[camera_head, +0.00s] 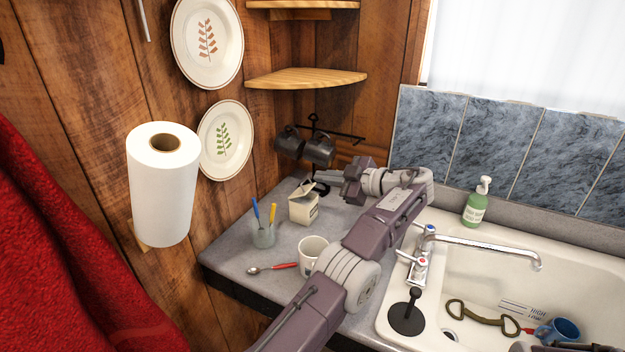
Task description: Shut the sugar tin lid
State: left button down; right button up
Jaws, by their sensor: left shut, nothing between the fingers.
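A small cream container (304,209), which looks like the sugar tin, stands on the grey counter near the wooden corner. Its top looks open, with the lid tilted up; the lid is small and its exact angle is hard to tell. My left arm reaches over the counter from below and bends back to the left. My left gripper (350,182) is shut and empty, just right of the tin and slightly behind it, apparently apart from it. My right gripper does not show clearly; only a grey part shows at the bottom right edge.
A glass with pens (263,235), a white mug (312,257) and a spoon (272,268) stand or lie in front of the tin. Dark mugs (318,150) hang behind it. The sink (478,262), tap (480,245) and green soap bottle (475,208) are right.

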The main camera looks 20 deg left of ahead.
pick_arm(q)
jog(key=w+a+f+m+t+h, duration=0.1)
jog(key=w+a+m+t+h, duration=0.1)
jog(key=w+a+m, duration=0.1)
jog(key=w+a+f+m+t+h, duration=0.1)
jog(key=w+a+m+t+h, duration=0.1)
jog(key=a+m, duration=0.3)
jog(key=w+a+f+m+t+h, duration=0.1)
jog(key=w+a+m+t+h, duration=0.1)
jog(key=w+a+m, duration=0.1)
jog(key=shift+w+a+m, duration=0.4)
jog(key=shift+a+m, duration=0.35)
jog(key=shift+m, duration=0.35)
jog(key=s+a+f+m+t+h, duration=0.1)
jog(key=s+a+f+m+h, duration=0.1)
jog(key=m+h, duration=0.1)
jog(key=m+t+h+b, duration=0.1)
jog(key=m+t+h, duration=0.3)
jog(key=m+h, duration=0.3)
send_near(301, 184)
jog(key=x, duration=0.3)
jog(key=r+x, duration=0.1)
jog(key=x, duration=0.2)
jog(key=r+x, duration=0.1)
jog(key=x, duration=0.2)
jog(key=shift+w, duration=0.45)
